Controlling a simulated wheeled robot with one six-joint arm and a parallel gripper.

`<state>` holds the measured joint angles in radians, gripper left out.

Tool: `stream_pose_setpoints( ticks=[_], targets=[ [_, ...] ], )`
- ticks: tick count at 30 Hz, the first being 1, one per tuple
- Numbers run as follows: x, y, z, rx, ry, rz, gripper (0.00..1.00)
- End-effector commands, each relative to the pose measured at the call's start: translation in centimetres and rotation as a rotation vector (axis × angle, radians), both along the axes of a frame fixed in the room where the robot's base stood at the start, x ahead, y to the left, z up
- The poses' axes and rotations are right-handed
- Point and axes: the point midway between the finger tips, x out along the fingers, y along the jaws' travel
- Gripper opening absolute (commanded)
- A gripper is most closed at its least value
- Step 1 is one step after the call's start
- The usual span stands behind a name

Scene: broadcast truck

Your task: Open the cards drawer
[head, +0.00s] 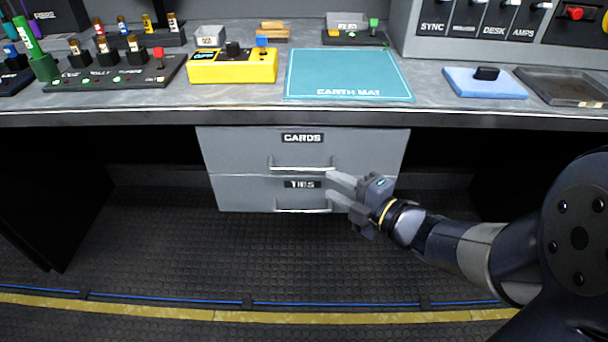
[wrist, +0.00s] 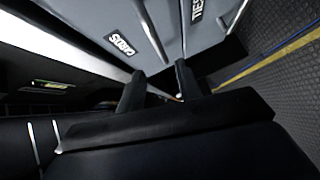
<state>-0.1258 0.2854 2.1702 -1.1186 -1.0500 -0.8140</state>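The cards drawer (head: 240,150) is the upper grey drawer under the desk, with a black CARDS label (head: 302,138); its front looks flush and shut. Its pale bar handle (head: 300,169) runs across the lower part of the front. In the wrist view the CARDS label (wrist: 121,43) and the handle (wrist: 155,36) show turned on their side. My gripper (head: 331,187) is open and empty, with its fingertips near the right end of this handle and slightly below it. I cannot tell whether a finger touches the handle or the drawer front.
The ties drawer (head: 240,195) sits directly below, shut, with its own bar handle (head: 302,210). The desk edge (head: 130,118) overhangs above the drawers. The desk top holds a teal mat (head: 348,75), a yellow box (head: 230,70) and panels. The floor in front is clear.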

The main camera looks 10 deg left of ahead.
Motion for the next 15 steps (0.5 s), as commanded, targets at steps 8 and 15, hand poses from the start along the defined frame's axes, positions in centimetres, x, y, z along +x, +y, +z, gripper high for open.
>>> stream_pose_setpoints(
  ticks=[8,15],
  targets=[
    [2.2,4.1,-0.9,0.000,0.001,0.004,0.33],
    [4.2,7.3,-1.4,0.000,0.001,0.000,0.33]
  ],
)
